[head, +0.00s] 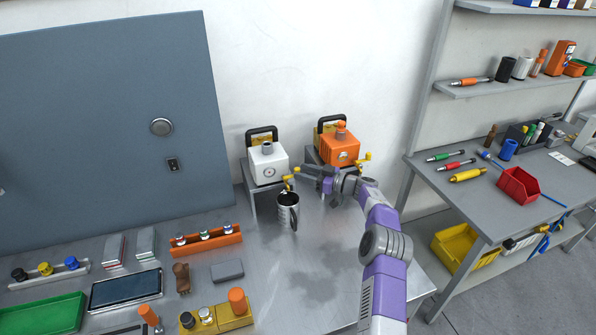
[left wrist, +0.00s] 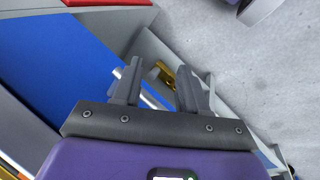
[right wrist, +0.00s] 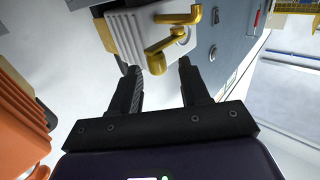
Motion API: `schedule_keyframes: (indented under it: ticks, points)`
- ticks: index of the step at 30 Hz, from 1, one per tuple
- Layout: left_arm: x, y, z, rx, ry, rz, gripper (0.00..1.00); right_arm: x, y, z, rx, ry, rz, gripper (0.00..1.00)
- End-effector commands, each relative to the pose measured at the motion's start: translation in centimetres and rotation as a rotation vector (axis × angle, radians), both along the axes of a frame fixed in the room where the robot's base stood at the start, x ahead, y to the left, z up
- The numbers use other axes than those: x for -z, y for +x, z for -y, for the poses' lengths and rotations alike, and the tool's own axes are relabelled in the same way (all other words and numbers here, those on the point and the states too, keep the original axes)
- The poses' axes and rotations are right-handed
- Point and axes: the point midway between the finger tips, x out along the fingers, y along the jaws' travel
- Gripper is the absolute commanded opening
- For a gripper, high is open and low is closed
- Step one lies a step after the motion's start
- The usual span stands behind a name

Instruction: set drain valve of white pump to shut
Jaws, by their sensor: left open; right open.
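My left gripper (left wrist: 155,72) is open, away from the pump, and not in the head view.
An orange pump (head: 340,147) with its own yellow valve stands close to the right, behind my right arm. An orange rack (head: 206,239) and other small items lie on the table's left and front.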

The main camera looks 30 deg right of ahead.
Motion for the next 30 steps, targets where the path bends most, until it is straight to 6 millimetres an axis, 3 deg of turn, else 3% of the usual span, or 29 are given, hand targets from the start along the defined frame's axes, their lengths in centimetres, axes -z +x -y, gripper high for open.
schedule_keyframes:
  ticks: [3,9,30]
  points:
    - [-0.1,0.0,0.0,0.0,0.0,0.0,0.43,-0.1,-1.7,1.2,0.003,0.0,-0.001,0.46]
    - [-0.1,0.0,0.0,0.0,0.0,0.0,0.43,0.0,-3.3,2.1,0.001,0.001,-0.001,0.46]
    - [-0.1,0.0,0.0,0.0,0.0,0.0,0.43,0.0,-3.4,2.2,0.001,0.0,0.0,0.46]
